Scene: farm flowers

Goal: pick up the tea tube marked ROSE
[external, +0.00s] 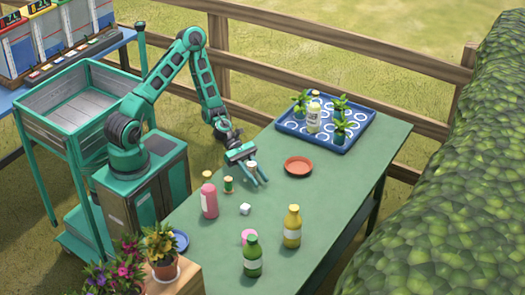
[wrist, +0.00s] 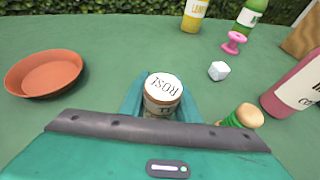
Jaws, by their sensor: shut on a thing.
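The tea tube marked ROSE (wrist: 162,95) stands upright between my gripper's fingers in the wrist view, its white lid with dark letters facing the camera. My gripper (wrist: 160,104) is shut on it, one teal finger on each side. In the external view my gripper (external: 252,172) is over the green table, and the tube's pale lid (external: 252,164) shows between the fingers. The tube's lower part is hidden, so I cannot tell whether it touches the table.
A terracotta saucer (external: 298,167) lies near my gripper. A pink bottle (external: 209,203), white cube (external: 245,209), pink spool (external: 249,236), yellow bottle (external: 292,228) and green bottle (external: 252,258) stand nearer the front. A blue tray (external: 334,145) holds plants and a bottle at the back.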

